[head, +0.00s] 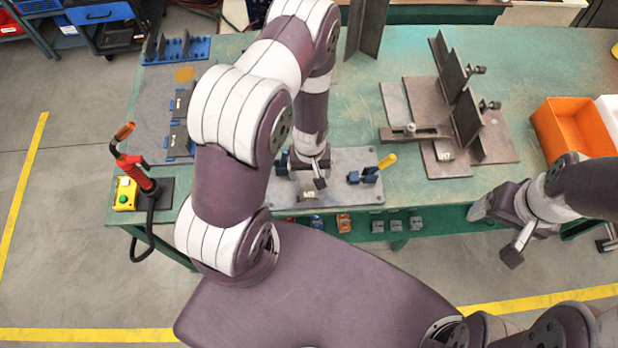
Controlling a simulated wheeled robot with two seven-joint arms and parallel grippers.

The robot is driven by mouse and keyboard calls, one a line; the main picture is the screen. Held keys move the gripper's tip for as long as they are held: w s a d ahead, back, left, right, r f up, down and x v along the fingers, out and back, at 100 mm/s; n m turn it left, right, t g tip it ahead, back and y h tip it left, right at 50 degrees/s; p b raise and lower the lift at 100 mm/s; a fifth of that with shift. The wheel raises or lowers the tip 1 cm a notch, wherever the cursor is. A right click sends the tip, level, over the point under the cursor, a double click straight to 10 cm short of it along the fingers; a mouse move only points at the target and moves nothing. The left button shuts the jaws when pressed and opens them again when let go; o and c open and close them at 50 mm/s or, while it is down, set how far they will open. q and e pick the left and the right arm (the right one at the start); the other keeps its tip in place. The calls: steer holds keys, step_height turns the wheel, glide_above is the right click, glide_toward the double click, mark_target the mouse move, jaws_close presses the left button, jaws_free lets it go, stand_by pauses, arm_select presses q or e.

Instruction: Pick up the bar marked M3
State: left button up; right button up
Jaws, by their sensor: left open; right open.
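A small tag (309,194), which seems to read M3 but is too small to be sure, shows at the front of a grey fixture plate (345,164). My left arm and gripper hide most of whatever carries it. My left gripper (305,172) is open and points down over this plate, just behind the tag. I cannot tell whether it touches anything. A blue clamp with a yellow handle (370,174) stands on the plate to the right. My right gripper (497,232) is open and empty, off the table's front edge at the right.
The green table (540,75) holds a steel assembly tagged H7 (446,156), dark plates on a rack (180,138) and a red torch on a stand (138,170). An orange bin (570,128) stands at the right. Small parts sit on a shelf below the front edge.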

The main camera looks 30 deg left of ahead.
mark_target(308, 179)
arm_select(q)
steer(key=f, duration=0.3)
steer(key=shift+a+f+p, duration=0.3)
steer(key=shift+a+f, duration=0.15)
steer(key=c, duration=0.3)
steer(key=shift+d, duration=0.2)
steer(key=c, duration=0.8)
steer(key=shift+a, duration=0.1)
arm_select(e)
steer(key=shift+s+a+r, duration=0.1)
steer(key=shift+a+r, duration=0.15)
steer(key=shift+r, duration=0.35)
